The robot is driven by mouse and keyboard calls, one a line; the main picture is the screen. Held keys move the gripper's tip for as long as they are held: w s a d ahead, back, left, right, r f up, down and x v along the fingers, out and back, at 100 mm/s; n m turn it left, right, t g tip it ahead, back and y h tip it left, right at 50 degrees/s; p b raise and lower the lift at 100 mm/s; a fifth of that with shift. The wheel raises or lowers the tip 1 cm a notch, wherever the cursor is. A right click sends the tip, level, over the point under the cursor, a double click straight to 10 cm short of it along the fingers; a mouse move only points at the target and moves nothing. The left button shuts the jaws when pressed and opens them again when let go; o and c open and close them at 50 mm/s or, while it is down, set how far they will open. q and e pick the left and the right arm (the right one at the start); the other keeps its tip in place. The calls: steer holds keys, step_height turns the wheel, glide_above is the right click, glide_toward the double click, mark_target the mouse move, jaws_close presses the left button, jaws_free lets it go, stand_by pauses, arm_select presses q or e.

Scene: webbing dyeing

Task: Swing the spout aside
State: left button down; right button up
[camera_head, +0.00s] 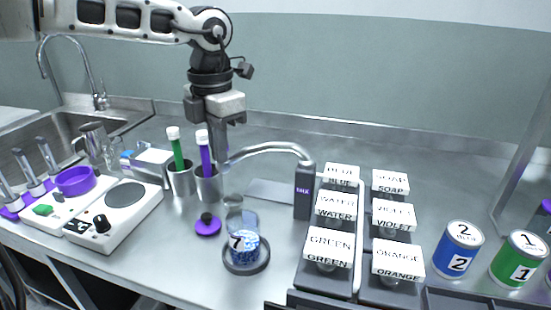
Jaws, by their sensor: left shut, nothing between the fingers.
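A curved metal spout (270,148) arches left from a dark post (304,190) marked with small light lettering. Its free end hangs near a clear glass (241,221), behind the blue-speckled cup marked 7 (245,247), which stands on a round dark base (246,268). My left gripper (222,150) points down just left of the spout's free end, shut and empty. I cannot tell whether it touches the spout. My right gripper is not in view.
Metal cups (181,183) with green- and purple-filled tubes stand below my left arm. Labelled dispensers (328,246) stand right of the post, with numbered cans (458,250) farther right. A hotplate (117,215) is at left. The back counter is clear.

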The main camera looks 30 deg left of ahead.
arm_select(q)
steer(key=shift+w+a, duration=0.7)
steer(key=shift+w, duration=0.15)
steer(key=shift+w+a+p, duration=0.45)
steer(key=shift+w, duration=0.15)
steer(key=shift+s+d+r+p, duration=0.1)
steer(key=shift+s+r+p, duration=0.1)
steer(key=shift+r+p, duration=1)
steer(key=shift+s+d+r+p, duration=0.15)
steer(key=shift+r+p, duration=0.35)
steer(key=shift+r, duration=1.1)
steer(key=shift+s+r+p, duration=0.15)
steer(key=shift+r+p, duration=0.3)
steer(key=shift+r, duration=0.3)
